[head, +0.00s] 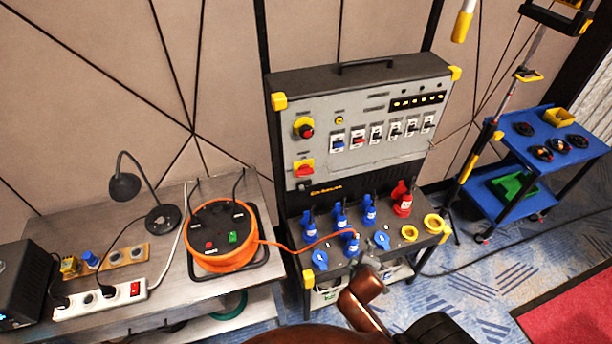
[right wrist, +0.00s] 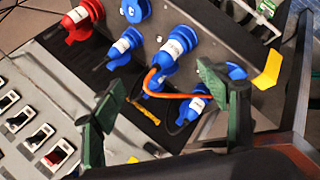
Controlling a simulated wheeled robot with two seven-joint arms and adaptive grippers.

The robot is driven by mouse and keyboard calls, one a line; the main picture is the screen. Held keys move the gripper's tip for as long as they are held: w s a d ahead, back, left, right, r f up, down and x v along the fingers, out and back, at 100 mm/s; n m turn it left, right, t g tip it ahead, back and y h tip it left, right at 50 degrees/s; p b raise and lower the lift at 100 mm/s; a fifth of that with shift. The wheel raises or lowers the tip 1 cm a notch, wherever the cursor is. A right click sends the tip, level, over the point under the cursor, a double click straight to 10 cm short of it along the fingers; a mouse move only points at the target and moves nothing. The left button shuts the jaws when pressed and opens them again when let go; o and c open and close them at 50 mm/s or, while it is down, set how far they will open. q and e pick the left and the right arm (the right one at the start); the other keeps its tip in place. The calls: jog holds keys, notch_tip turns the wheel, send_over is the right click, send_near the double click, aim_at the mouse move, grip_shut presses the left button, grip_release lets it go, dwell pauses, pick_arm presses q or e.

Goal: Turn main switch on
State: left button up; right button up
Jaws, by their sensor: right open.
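The grey power distribution panel (head: 365,125) stands against the wall. On its left side are a red round knob on a yellow plate (head: 305,128) and, below it, a red rotary switch on a yellow plate (head: 303,168). Either could be the main switch; the labels are too small to read. My right gripper (head: 368,266) is at the panel's lower front edge, below and right of both. In the right wrist view its green fingers (right wrist: 160,100) are spread and empty, with blue plugs and an orange cable beyond them. My left gripper is not in view.
Blue plugs (head: 341,215) and a red plug (head: 402,200) fill the sloped socket shelf. An orange cable runs from the cable reel (head: 222,237) on the left table to a socket. A blue cart (head: 550,150) stands right.

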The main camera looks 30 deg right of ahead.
jog(key=w+d+r+n+t+h, duration=0.2)
jog(key=w+d+r+n, duration=0.15)
jog(key=w, duration=0.25)
jog(key=n+t+y, duration=0.3)
jog(key=n+t, duration=0.6)
jog(key=n, duration=1.5)
send_near(305, 174)
jog(key=x, duration=0.2)
jog(key=shift+y, duration=0.4)
jog(key=x, duration=0.7)
jog(key=shift+w+d+b, duration=0.15)
jog(key=shift+d+b, duration=0.15)
jog(key=shift+b, duration=0.05)
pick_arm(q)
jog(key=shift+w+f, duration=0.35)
pick_arm(e)
jog(key=shift+c, duration=0.4)
jog(key=c, duration=1.1)
